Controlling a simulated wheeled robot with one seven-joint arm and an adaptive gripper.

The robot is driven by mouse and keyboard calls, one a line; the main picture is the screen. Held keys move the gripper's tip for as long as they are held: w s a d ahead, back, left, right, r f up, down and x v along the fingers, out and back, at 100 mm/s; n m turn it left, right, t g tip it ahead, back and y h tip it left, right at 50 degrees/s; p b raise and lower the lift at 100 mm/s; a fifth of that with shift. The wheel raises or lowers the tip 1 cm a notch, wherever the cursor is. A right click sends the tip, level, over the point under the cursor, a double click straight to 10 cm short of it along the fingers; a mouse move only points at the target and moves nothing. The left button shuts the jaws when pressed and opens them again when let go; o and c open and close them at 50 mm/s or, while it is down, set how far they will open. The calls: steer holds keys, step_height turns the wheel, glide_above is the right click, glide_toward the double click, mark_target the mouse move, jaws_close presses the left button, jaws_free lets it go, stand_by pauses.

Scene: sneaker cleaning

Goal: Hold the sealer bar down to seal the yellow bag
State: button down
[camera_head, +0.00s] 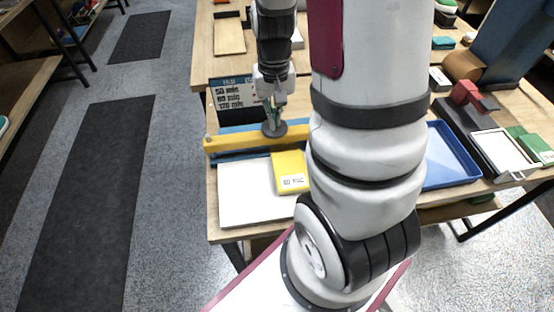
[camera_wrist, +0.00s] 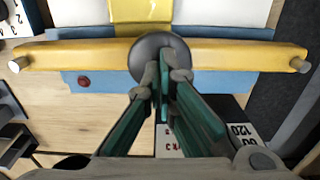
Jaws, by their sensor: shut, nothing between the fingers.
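The sealer has a blue base (camera_head: 232,155) and a long yellow bar (camera_head: 230,142) lying across it. A round dark grey pad (camera_head: 279,130) sits at the middle of the bar. The yellow bag (camera_head: 290,172), with a white label, lies on the near side of the bar; its end meets the bar in the wrist view (camera_wrist: 140,12). My gripper (camera_head: 271,122) points down at the pad, shut and empty. In the wrist view its fingertips (camera_wrist: 165,75) overlap the pad (camera_wrist: 150,58); I cannot tell how firmly they touch. The bag's part under the bar is hidden.
A white board (camera_head: 245,195) lies under the bag. A sign with lettering (camera_head: 232,92) stands behind the sealer. A blue tray (camera_head: 448,158) and a red-and-black device (camera_head: 468,98) are to the right. My arm hides the table's middle.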

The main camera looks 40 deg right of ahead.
steer(key=shift+f+b, duration=1.05)
steer(key=shift+f, duration=0.75)
steer(key=shift+s+a+f, duration=0.1)
steer(key=shift+s, duration=0.05)
stand_by(1.0)
steer(key=shift+r+p, duration=3)
steer(key=shift+r, duration=1.1)
